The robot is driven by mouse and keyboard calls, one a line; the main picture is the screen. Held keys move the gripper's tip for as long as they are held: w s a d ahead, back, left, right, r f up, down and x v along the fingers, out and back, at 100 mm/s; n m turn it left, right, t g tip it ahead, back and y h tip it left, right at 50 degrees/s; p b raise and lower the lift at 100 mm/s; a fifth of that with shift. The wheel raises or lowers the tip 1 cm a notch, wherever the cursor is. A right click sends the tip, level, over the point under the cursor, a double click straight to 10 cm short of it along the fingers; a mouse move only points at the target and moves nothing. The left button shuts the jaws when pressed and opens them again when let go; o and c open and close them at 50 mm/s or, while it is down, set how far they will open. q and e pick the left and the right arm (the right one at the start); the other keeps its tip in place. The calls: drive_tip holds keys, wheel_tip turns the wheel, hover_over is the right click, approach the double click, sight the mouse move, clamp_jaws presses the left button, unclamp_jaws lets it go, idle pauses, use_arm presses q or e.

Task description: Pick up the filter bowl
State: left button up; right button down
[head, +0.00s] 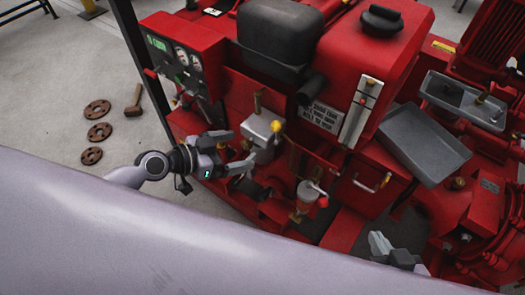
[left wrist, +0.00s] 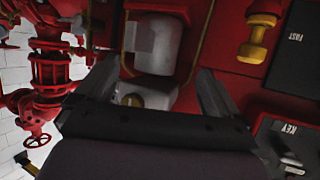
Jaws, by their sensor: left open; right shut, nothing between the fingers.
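A small pale bowl-shaped part (head: 307,193), which looks like the filter bowl, hangs on the red pumpset's front beside a red knob. My left gripper (head: 246,158) is open in front of the pumpset, to the left of this part and apart from it. In the left wrist view, a pale grey cylinder (left wrist: 160,45) shows beyond and between the open fingers (left wrist: 160,95); I cannot tell whether it is the same part. My right gripper (head: 379,243) is shut and empty at the lower right, over the base.
Grey trays (head: 425,142) lie at the right. A mallet (head: 134,101) and rusty flanges (head: 97,109) lie on the floor. A red valve (left wrist: 38,140) shows in the left wrist view.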

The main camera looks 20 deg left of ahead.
sight(252, 150)
use_arm(q)
drive_tip(key=shift+s+f+x, duration=0.15)
drive_tip(key=shift+x, duration=1.2)
drive_tip(key=shift+s+f+x, duration=0.1)
drive_tip(key=shift+f+x, duration=0.05)
drive_tip(key=shift+x, duration=1.2)
drive_tip(key=shift+d, duration=0.1)
drive_tip(key=shift+c, duration=0.4)
drive_tip(key=c, duration=1.2)
